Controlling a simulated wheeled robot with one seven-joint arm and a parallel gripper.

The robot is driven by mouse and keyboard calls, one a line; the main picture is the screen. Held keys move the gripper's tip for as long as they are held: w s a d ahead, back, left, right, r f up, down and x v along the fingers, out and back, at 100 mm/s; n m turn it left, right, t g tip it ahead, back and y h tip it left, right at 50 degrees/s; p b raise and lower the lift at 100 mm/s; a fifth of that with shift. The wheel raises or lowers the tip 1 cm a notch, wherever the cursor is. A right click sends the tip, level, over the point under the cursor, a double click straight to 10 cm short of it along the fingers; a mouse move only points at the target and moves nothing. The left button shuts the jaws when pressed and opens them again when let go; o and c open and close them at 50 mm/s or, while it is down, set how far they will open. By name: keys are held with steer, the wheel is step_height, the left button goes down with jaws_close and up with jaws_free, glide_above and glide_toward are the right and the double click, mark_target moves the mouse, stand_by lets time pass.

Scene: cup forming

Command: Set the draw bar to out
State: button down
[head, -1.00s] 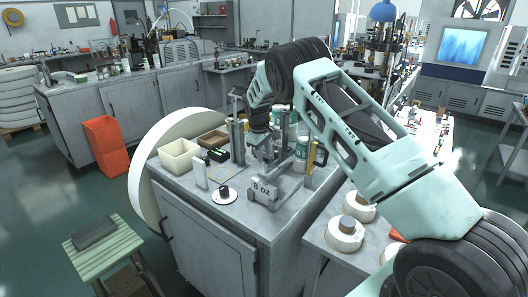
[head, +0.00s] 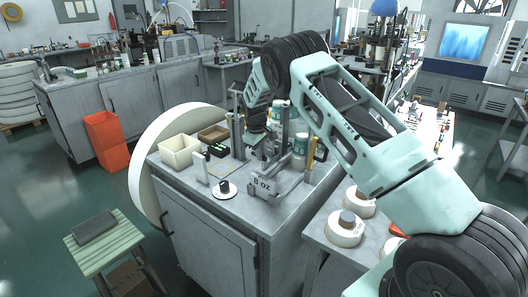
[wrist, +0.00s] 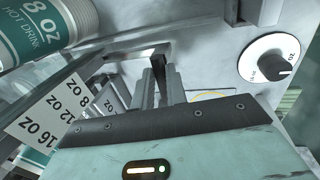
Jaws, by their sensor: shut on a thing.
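The draw bar (wrist: 158,66) shows in the wrist view as a dark upright piece joined to a grey metal arm, at the top centre. My gripper (wrist: 157,88) has its two grey fingers closed around this dark piece. In the head view my gripper (head: 256,146) is low among the metal fixtures of the bench-top machine, and the draw bar is too small and covered to make out clearly there. A white dial with a black knob (wrist: 277,66) is to the right in the wrist view. It also stands at the bench front in the head view (head: 224,188).
A card with several sizes (wrist: 52,112) and a cup stack (wrist: 38,32) are at left in the wrist view. A cream bin (head: 180,153) and upright posts flank my gripper. A striped stool (head: 98,245) stands front left.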

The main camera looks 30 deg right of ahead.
steer(key=s+a+b, duration=0.1)
steer(key=s+a, duration=0.2)
steer(key=a, duration=0.5)
steer(key=s+a+b, duration=0.2)
steer(key=s+a, duration=0.1)
steer(key=a, duration=0.6)
steer(key=shift+s+a, duration=0.15)
steer(key=shift+a, duration=0.1)
steer(key=c, duration=1.4)
jaws_free()
steer(key=shift+a, duration=0.15)
step_height(320, 180, up, 17)
steer(key=s+a+b, duration=0.1)
steer(key=a+b, duration=0.2)
steer(key=b, duration=0.1)
